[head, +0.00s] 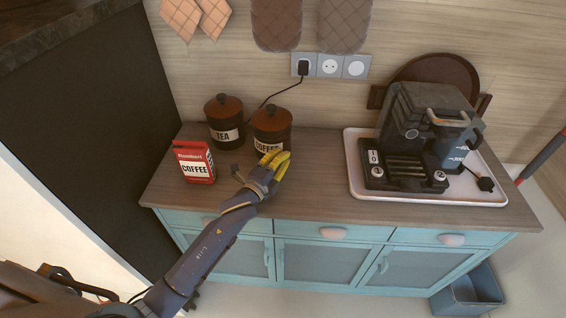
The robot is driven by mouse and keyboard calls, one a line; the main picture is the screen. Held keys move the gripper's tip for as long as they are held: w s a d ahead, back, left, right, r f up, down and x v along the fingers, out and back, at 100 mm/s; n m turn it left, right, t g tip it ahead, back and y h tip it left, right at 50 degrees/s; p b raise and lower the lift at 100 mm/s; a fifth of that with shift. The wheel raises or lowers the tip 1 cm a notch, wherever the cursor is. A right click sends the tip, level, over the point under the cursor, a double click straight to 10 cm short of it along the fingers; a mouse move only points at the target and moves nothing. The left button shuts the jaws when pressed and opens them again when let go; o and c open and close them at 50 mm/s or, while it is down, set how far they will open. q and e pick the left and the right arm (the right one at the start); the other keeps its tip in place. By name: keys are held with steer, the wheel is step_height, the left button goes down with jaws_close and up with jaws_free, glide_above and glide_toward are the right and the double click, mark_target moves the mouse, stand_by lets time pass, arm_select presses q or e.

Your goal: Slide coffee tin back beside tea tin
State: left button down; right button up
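The coffee tin (272,125) is a dark round canister with a brown knobbed lid and a pale COFFEE label, upright near the back of the wooden counter. The tea tin (225,124), a matching canister labelled TEA, stands just left of it and slightly farther back. My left gripper (276,161), with yellow fingers, is at the front lower side of the coffee tin and covers part of its base. The fingers look close together, but whether they are shut or touch the tin is unclear. My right gripper is not in view.
A red coffee bag (194,163) stands at the counter's left, in front of the tea tin. A coffee machine (423,134) sits on a white tray (352,165) at the right. A plugged-in cord (283,91) runs behind the tins. Counter between tin and tray (320,165) is clear.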

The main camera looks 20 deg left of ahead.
mark_target(278, 146)
arm_select(q)
steer(key=shift+w+a, duration=0.1)
steer(key=shift+w, duration=0.05)
steer(key=shift+w+a, duration=0.4)
steer(key=shift+w, duration=0.3)
steer(key=shift+w+a, duration=0.45)
steer(key=shift+w, duration=0.25)
steer(key=shift+w+a, duration=0.4)
steer(key=shift+w, duration=0.3)
steer(key=shift+s+d, duration=0.25)
steer(key=shift+s, duration=0.15)
steer(key=shift+s+d, duration=0.35)
steer(key=shift+s, duration=0.2)
steer(key=shift+s+d, duration=0.35)
steer(key=shift+s, duration=0.2)
steer(key=v, duration=0.8)
steer(key=shift+s+d, duration=0.1)
steer(key=shift+s, duration=0.05)
steer(key=shift+v, duration=1)
